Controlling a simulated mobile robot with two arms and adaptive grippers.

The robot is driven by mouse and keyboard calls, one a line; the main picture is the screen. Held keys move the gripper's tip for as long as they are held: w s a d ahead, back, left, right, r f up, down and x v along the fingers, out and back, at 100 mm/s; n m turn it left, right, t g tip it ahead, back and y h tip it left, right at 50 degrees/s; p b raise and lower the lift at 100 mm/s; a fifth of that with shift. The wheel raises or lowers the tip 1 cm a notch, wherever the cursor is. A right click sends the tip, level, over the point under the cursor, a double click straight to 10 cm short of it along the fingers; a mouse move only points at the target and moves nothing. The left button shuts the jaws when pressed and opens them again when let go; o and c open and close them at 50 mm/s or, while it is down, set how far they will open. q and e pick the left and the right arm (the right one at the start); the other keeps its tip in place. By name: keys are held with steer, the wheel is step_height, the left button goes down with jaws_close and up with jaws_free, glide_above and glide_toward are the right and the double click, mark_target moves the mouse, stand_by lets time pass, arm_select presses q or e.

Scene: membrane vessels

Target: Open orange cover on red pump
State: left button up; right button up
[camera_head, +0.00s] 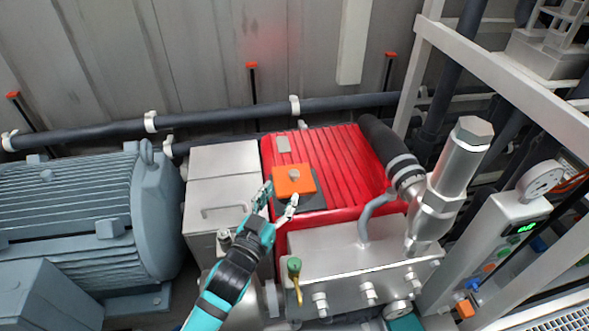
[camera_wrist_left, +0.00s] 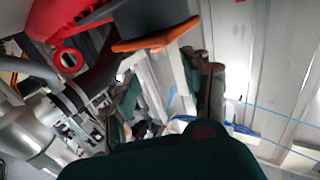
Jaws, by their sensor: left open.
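The red pump (camera_head: 335,160) has a ribbed top and stands in the middle of the head view. The orange cover (camera_head: 306,183) is a small square piece with a grey knob on its top, over a dark grey base on the pump's near left part. It looks shut. My left gripper (camera_head: 278,199) is open and empty, its two fingers spread at the cover's near edge; contact cannot be told. In the left wrist view, the cover's orange rim (camera_wrist_left: 155,39) and the red pump (camera_wrist_left: 75,18) show above my open left gripper (camera_wrist_left: 168,78). My right gripper is out of view.
A grey-blue ribbed motor (camera_head: 75,205) stands at the left, beside a metal box (camera_head: 222,175). A metal block with bolts (camera_head: 345,262) is in front of the pump. A thick pipe fitting (camera_head: 440,190) and a white frame (camera_head: 500,75) stand at the right.

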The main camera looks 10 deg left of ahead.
mark_target(292, 177)
arm_select(q)
steer(key=w, duration=0.2)
steer(key=w+d, duration=0.1)
steer(key=w, duration=0.4)
steer(key=shift+w+d+p, duration=0.25)
steer(key=shift+w+p, duration=0.1)
steer(key=shift+w, duration=0.05)
steer(key=shift+w+d, duration=0.1)
steer(key=shift+w, duration=0.4)
jaws_close()
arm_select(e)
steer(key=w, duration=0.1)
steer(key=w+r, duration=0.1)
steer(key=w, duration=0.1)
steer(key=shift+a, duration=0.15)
arm_select(q)
steer(key=shift+w+f, duration=0.1)
steer(key=shift+f, duration=0.05)
